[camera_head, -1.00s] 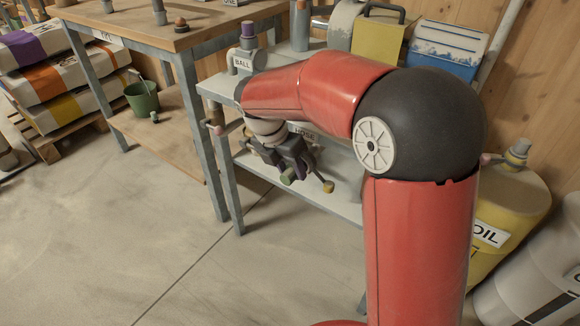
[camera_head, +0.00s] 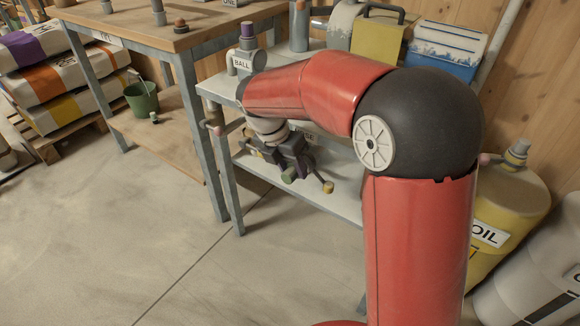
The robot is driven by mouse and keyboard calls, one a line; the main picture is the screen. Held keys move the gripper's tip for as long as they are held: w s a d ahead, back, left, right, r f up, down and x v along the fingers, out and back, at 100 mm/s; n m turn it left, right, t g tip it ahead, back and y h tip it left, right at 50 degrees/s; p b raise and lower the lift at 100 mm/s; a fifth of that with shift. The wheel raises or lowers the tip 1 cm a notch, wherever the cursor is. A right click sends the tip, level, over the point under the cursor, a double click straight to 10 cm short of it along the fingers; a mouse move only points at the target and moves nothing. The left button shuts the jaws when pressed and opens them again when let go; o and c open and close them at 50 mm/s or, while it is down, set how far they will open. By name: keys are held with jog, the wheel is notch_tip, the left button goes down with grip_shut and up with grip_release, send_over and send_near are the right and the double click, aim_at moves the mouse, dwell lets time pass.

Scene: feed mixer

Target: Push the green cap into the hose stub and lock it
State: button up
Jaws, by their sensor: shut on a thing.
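My gripper (camera_head: 291,168) is at the front of the grey metal stand in the middle, below its top. It is shut, and a small green cap (camera_head: 289,175) shows at its fingertips, facing the camera. A white label (camera_head: 312,137), partly covered by the gripper and ending in what looks like "SE", sits on the stand just behind. The hose stub cannot be made out clearly; the gripper and wrist hide that spot. I cannot tell whether the cap touches it.
A yellow-ended knob (camera_head: 327,187) sticks out right beside the gripper. A pink-ended stub (camera_head: 217,130) is at the stand's left. A purple-capped post (camera_head: 247,36) stands above the BALL label (camera_head: 242,64). A yellow OIL drum (camera_head: 505,205) stands at right. The floor in front is clear.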

jog(key=shift+w+d, duration=0.5)
jog(key=shift+w, duration=0.15)
dwell(0.3)
jog(key=o, duration=1.2)
jog(key=shift+r, duration=0.1)
jog(key=shift+c, duration=0.2)
jog(key=shift+w, duration=0.1)
jog(key=v, duration=0.7)
jog(key=shift+r, duration=0.35)
